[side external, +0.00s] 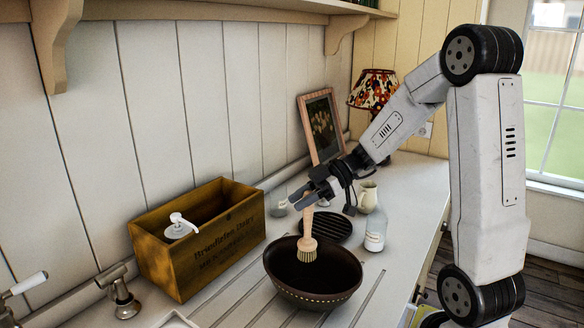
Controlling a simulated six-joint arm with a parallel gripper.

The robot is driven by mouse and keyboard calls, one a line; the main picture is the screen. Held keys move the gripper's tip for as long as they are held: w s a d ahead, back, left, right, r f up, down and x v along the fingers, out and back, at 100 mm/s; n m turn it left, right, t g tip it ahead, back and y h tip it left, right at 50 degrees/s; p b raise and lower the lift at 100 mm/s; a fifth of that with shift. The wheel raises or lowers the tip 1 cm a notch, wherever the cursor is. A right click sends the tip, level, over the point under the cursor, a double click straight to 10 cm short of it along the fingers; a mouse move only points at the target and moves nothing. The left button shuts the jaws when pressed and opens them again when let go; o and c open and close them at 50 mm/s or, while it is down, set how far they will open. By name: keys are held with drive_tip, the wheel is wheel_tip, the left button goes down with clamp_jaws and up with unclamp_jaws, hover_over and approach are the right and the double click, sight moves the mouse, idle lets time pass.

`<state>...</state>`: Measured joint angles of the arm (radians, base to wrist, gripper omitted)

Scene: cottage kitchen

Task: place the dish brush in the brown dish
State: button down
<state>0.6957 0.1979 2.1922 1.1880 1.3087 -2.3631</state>
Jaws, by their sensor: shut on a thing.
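The dish brush (308,231) has a pale wooden handle and a round bristle head. It hangs upright, bristles down, with its head at or just above the far part of the brown dish's opening; I cannot tell whether it touches the dish. My gripper (307,199) is shut on the upper end of the brush's handle, above the dish. The brown dish (312,295) is a dark, round bowl with a row of light dots on its side. It stands on the grooved counter at the lower middle of the side view.
A wooden crate (207,255) with a white pump bottle (180,226) inside stands left of the dish. A dark ribbed round plate (333,229) lies behind it. A tap (120,292) is at left.

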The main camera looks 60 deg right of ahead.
sight(305, 216)
drive_tip(key=shift+f, duration=2.6)
drive_tip(key=shift+c, duration=2.1)
unclamp_jaws()
drive_tip(key=shift+r, duration=0.1)
